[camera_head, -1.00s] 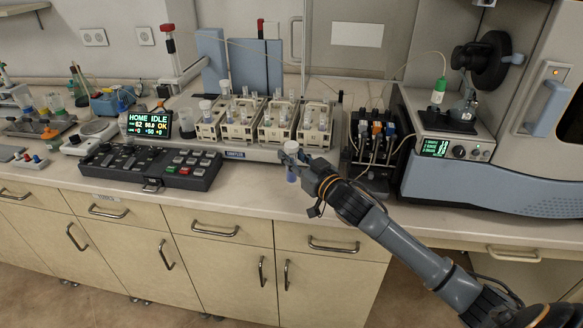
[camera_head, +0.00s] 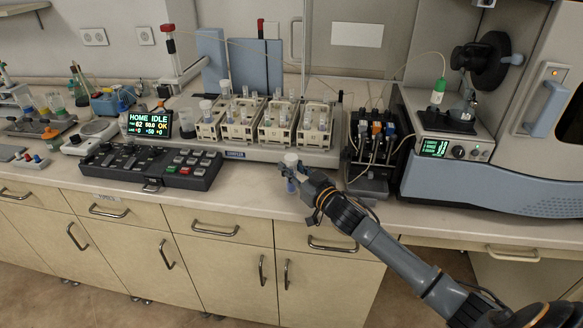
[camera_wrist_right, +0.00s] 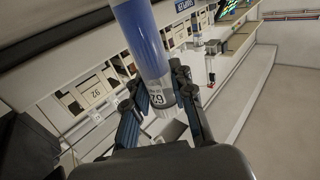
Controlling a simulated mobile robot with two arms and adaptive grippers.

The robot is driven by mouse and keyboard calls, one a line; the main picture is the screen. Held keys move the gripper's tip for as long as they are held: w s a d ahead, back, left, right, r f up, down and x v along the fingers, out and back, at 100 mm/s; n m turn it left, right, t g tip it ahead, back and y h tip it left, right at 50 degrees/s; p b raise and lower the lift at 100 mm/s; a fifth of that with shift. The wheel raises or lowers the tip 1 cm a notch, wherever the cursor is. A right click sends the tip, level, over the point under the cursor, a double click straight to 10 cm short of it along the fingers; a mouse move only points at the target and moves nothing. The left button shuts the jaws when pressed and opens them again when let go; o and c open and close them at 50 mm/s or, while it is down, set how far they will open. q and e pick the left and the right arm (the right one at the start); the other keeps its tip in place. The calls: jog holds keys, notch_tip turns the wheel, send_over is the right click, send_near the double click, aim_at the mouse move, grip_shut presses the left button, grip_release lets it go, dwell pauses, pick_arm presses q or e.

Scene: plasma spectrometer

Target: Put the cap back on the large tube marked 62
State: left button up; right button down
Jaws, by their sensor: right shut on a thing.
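My right gripper (camera_head: 288,172) is shut on the large tube marked 62 (camera_wrist_right: 150,48), in front of the sample racks and over the front of the bench. In the right wrist view the fingers (camera_wrist_right: 160,92) close on both sides of the tube near its label. The label reads 62, upside down in that view. The tube's body is blue. In the head view a pale whitish top (camera_head: 290,158) shows above the fingers; whether it is a cap or the tube's clear wall, I cannot tell. No separate cap can be made out. My left gripper is not in view.
Several racks with tubes (camera_head: 240,131) stand on the sampler deck behind the gripper. A black keypad (camera_head: 150,165) lies to the left. A pump block with tubing (camera_head: 372,150) and a spectrometer (camera_head: 490,190) stand to the right. The bench's front strip is clear.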

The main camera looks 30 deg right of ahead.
jog(key=shift+f, duration=0.15)
jog(key=c, duration=1.1)
grip_release()
jog(key=shift+r, duration=0.25)
jog(key=s, duration=0.3)
jog(key=s+d, duration=0.1)
jog(key=s, duration=0.3)
jog(key=s+b, duration=0.1)
jog(key=s, duration=0.3)
jog(key=shift+d+f, duration=0.15)
jog(key=shift+d, duration=0.1)
jog(key=shift+s+d, duration=0.1)
jog(key=shift+s, duration=0.35)
